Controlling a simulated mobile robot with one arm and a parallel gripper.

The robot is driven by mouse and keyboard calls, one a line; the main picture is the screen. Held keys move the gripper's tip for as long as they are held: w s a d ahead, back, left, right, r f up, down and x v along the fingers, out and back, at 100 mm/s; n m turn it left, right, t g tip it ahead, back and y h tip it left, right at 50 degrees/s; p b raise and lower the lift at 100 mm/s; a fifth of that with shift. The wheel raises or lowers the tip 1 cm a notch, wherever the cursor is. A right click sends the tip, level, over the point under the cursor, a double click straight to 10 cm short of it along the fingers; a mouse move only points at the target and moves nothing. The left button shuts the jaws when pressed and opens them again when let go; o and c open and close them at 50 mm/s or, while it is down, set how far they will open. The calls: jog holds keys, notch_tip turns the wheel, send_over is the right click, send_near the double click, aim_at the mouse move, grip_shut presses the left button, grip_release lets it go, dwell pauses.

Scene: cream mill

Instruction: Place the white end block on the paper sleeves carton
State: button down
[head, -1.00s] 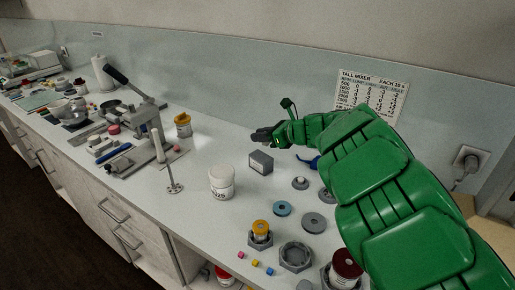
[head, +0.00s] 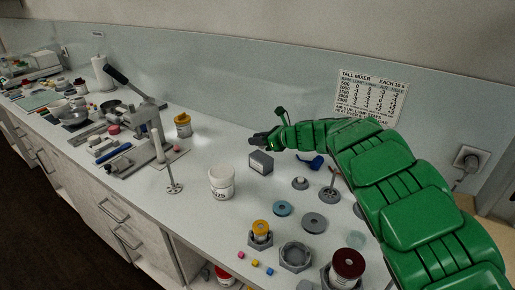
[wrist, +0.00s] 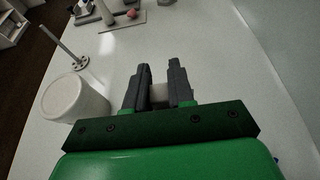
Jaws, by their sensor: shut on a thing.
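A white tub (head: 221,184) stands left of the grey box, with a rod on a perforated foot (head: 173,178) beyond it. Grey discs and hexagonal holders (head: 295,257) lie to the right and front. A lever press (head: 146,115) stands further left.

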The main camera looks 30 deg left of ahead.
aim_at(257, 155)
jog(key=shift+w+a+f, duration=0.35)
jog(key=shift+f, duration=0.2)
jog(key=shift+w+a+f, duration=0.1)
jog(key=shift+w+f, duration=0.05)
jog(key=shift+f, duration=0.05)
notch_tip(257, 155, down, 3)
jog(key=shift+f, duration=0.15)
jog(key=c, duration=1)
grip_release()
